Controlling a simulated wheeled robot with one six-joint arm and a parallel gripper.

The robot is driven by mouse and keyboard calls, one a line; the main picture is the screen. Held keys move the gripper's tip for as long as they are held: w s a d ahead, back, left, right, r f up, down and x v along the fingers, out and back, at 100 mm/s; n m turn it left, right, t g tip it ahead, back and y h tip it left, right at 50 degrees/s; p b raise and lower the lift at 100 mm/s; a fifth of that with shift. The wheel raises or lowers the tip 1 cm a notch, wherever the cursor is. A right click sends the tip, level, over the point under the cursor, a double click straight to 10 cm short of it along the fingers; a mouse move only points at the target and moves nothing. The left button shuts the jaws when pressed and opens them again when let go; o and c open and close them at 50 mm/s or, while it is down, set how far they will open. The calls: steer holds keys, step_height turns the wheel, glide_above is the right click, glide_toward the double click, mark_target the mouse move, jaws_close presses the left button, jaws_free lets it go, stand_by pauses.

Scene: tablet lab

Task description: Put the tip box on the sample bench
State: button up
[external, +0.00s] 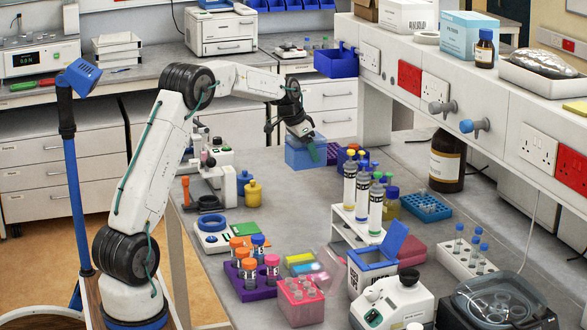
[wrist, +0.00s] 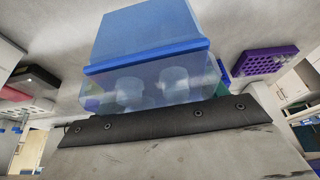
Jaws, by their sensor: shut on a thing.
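A blue box (external: 300,155), which I take to be the tip box, is at my gripper (external: 309,142), near the far end of the grey bench (external: 295,207). In the wrist view the box (wrist: 150,40) has a solid blue upper part and a clear lower part with pale round shapes inside. My gripper is shut on the box; a dark strip with bolts crosses the wrist view just below it. The fingers are largely hidden, and I cannot tell whether the box touches the bench top.
A purple rack (external: 350,155) stands close right of the box, also in the wrist view (wrist: 265,62). A white rack with yellow-, blue- and green-topped tubes (external: 355,215) stands nearer. A shelf (external: 455,85) overhangs the right side. The bench front is crowded; some bare surface shows mid-bench.

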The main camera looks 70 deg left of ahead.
step_height(320, 180, up, 12)
steer(key=shift+r, duration=0.15)
steer(key=w+d+n+y, duration=0.1)
steer(key=w+d+n, duration=0.25)
steer(key=d, duration=0.65)
steer(key=w+d+f+n+g+y, duration=0.15)
steer(key=w+d, duration=0.25)
steer(key=d, duration=0.6)
steer(key=w+d+n+t+y, duration=0.1)
steer(key=w+d+n, duration=0.25)
steer(key=d, duration=0.65)
steer(key=s+d+n+g, duration=0.1)
steer(key=d+n, duration=0.2)
steer(key=d, duration=0.7)
steer(key=s+d+r+n+g, duration=0.1)
steer(key=d+n+g, duration=0.15)
steer(key=d, duration=0.75)
steer(key=s+d+n+g, duration=0.1)
steer(key=d+n, duration=0.3)
steer(key=d, duration=0.6)
steer(key=shift+y, duration=0.35)
steer(key=shift+w+d+f, duration=0.1)
steer(key=shift+f, duration=5.6)
steer(key=shift+w+d+f, duration=0.1)
steer(key=shift+f, duration=5.55)
steer(key=shift+s, duration=0.1)
